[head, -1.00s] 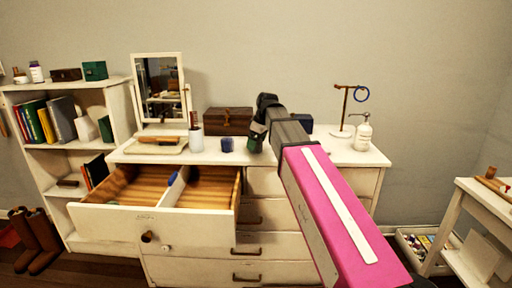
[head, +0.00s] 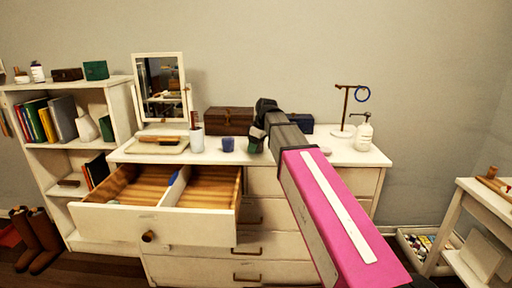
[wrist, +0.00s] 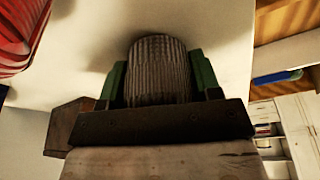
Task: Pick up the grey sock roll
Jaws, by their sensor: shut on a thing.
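The grey sock roll (wrist: 158,70), ribbed and rounded, sits between the green fingers of my gripper (wrist: 160,82) in the wrist view. My gripper is shut on it, with a finger against each side. The pale dresser top (wrist: 95,45) shows behind and around the roll. The sock roll cannot be made out there. I cannot tell whether it touches the surface.
The open drawer (head: 150,222) with a divider juts out at left. A red ribbed thing (wrist: 20,35) is near my gripper in the wrist view.

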